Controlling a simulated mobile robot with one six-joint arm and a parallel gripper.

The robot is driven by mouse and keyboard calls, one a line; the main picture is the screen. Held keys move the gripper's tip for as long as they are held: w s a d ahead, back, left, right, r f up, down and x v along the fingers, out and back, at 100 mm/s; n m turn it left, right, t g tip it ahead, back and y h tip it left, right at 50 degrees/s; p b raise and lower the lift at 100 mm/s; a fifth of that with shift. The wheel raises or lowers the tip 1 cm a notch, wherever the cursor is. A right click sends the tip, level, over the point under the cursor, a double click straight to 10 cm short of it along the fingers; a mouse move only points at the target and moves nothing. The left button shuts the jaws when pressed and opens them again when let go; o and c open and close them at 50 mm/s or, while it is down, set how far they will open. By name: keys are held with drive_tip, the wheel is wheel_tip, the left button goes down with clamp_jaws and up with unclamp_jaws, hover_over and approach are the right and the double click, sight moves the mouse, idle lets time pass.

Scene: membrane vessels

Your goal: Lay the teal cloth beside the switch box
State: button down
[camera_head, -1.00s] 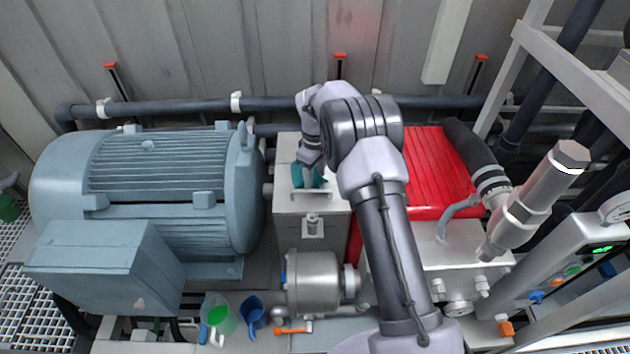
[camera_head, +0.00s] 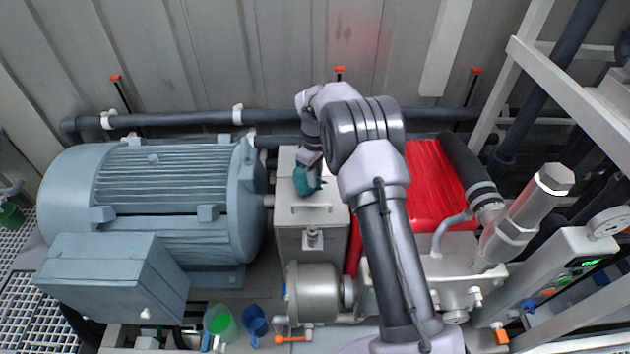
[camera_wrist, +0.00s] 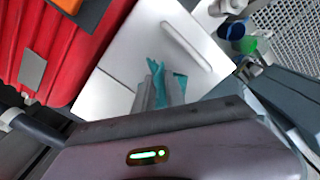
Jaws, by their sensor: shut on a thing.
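The teal cloth (camera_head: 307,183) is bunched up and hangs from my gripper (camera_head: 309,166). My gripper is shut on it just above the lid of a grey metal box with a bar handle (camera_head: 318,217). In the wrist view the cloth (camera_wrist: 159,70) sticks out past the fingertips (camera_wrist: 161,95), over the pale lid near the handle. I cannot tell whether the cloth touches the lid. No part is clearly marked as the switch box; I cannot tell which one it is.
A large blue-grey motor (camera_head: 165,190) stands left of the metal box, and a red ribbed cover (camera_head: 435,185) right of it. A steel vessel (camera_head: 314,292) and green (camera_head: 220,322) and blue (camera_head: 255,320) cups are in front. A panel with a green display (camera_head: 590,263) is far right.

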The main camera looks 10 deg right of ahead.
wheel_tip(320, 180, up, 6)
drive_tip(key=p, duration=0.3)
drive_tip(key=shift+r, duration=0.25)
